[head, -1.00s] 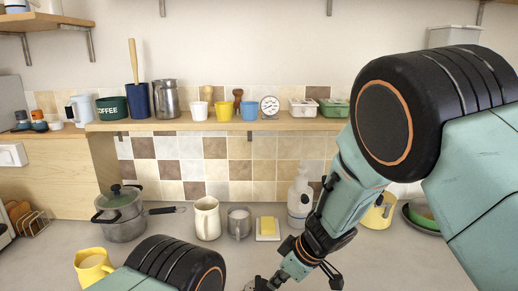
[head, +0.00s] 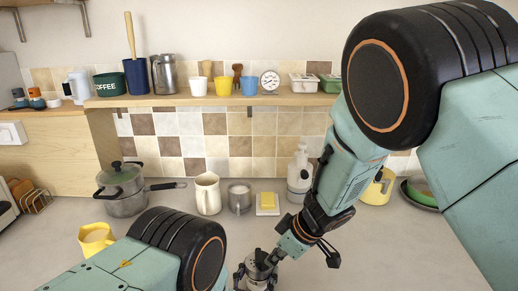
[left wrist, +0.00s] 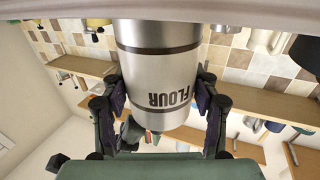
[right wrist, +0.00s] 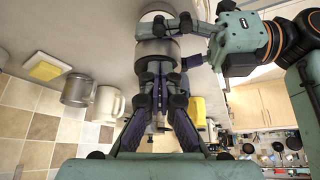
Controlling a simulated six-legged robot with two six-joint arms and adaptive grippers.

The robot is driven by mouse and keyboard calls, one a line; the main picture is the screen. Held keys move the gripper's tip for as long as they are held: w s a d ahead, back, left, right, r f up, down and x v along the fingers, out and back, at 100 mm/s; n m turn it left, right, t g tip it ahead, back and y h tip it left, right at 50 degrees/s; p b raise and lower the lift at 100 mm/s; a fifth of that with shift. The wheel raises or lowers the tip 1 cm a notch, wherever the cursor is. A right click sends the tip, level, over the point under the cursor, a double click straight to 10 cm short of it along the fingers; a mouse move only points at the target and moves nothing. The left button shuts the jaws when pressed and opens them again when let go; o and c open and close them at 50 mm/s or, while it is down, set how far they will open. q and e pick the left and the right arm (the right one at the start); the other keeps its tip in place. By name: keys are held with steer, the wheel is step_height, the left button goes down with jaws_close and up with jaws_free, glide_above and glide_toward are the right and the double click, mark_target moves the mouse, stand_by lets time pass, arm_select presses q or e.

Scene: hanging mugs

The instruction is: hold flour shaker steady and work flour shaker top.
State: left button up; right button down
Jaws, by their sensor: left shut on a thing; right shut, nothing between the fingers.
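The flour shaker is a metal can marked FLOUR in the left wrist view (left wrist: 165,75). It also shows at the bottom of the head view (head: 258,283). My left gripper (left wrist: 163,97) is shut on its body, one finger on each side. In the right wrist view my right gripper (right wrist: 155,72) is shut with nothing between its fingers. Its tips are at the shaker's grey metal body (right wrist: 180,48), beside the left fingers. Whether they touch it, I cannot tell. In the head view the right fingertips are close by the shaker top, which they partly hide.
Behind the shaker stand a cream pitcher (head: 208,195), a grey mug (head: 240,197), a butter dish (head: 267,203) and a white bottle (head: 299,180). A pot (head: 122,188) and yellow mug (head: 95,238) are at left. A shelf (head: 225,100) holds mugs. Counter right of the shaker is clear.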

steer(key=shift+s+a, duration=0.3)
steer(key=shift+a, duration=0.1)
stand_by(0.4)
steer(key=shift+s+d, duration=0.1)
